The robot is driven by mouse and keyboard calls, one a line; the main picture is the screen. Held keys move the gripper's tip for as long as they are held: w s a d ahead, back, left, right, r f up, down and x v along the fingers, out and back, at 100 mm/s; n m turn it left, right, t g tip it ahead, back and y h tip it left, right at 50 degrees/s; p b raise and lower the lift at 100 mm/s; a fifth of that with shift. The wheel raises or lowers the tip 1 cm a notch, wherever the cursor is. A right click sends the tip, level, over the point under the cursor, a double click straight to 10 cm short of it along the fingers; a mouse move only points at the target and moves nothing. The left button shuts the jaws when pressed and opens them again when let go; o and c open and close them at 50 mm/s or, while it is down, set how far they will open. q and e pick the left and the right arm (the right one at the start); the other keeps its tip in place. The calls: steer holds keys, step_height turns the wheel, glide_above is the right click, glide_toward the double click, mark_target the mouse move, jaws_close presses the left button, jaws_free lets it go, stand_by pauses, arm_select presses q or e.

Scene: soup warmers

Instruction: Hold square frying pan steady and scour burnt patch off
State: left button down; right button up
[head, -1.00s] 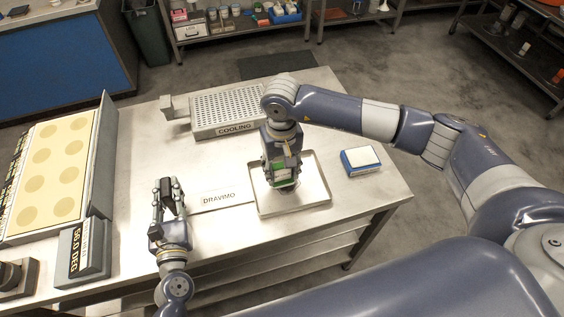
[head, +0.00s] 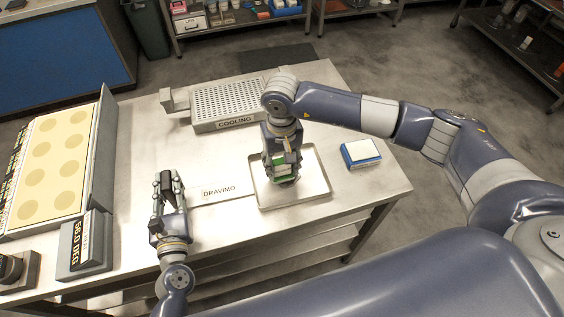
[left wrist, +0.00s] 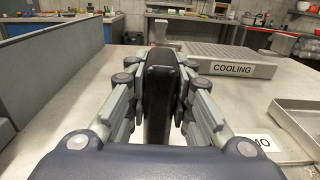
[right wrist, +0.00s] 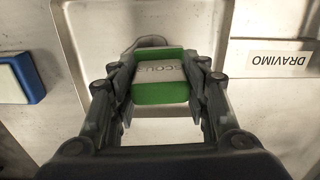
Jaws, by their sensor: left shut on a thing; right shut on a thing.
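The square pan (head: 320,183), a shallow metal tray with a raised rim, lies flat on the table. My right gripper (head: 283,166) points down over it, shut on a green and white scouring pad (right wrist: 160,85) inside the rim. I make out no burnt patch; the pad and gripper cover part of the floor. My left gripper (head: 168,187) stands left of the pan, shut on a dark upright piece (left wrist: 159,85). I cannot see whether that piece joins the pan. The pan's near edge also shows in the left wrist view (left wrist: 296,128).
A white DRAVIMO label (head: 220,190) lies between left gripper and pan. A perforated COOLING rack (head: 228,105) stands behind. A blue and white block (head: 361,153) lies right of the pan. A large warmer panel (head: 55,165) and display box (head: 85,245) stand left.

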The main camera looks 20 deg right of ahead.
steer(key=shift+f, duration=0.9)
steer(key=shift+s+d+f, duration=0.1)
steer(key=shift+d, duration=0.9)
steer(key=shift+s+d+f, duration=0.1)
steer(key=shift+d, duration=0.9)
steer(key=shift+w+a+r, duration=0.1)
steer(key=shift+a+r, duration=0.05)
steer(key=shift+a, duration=0.55)
steer(key=shift+a+r, duration=0.15)
steer(key=shift+a, duration=0.5)
steer(key=shift+w+a+f, duration=0.1)
steer(key=shift+w+a, duration=0.05)
steer(key=shift+a, duration=0.5)
steer(key=shift+f, duration=0.1)
steer(key=shift+d, duration=0.15)
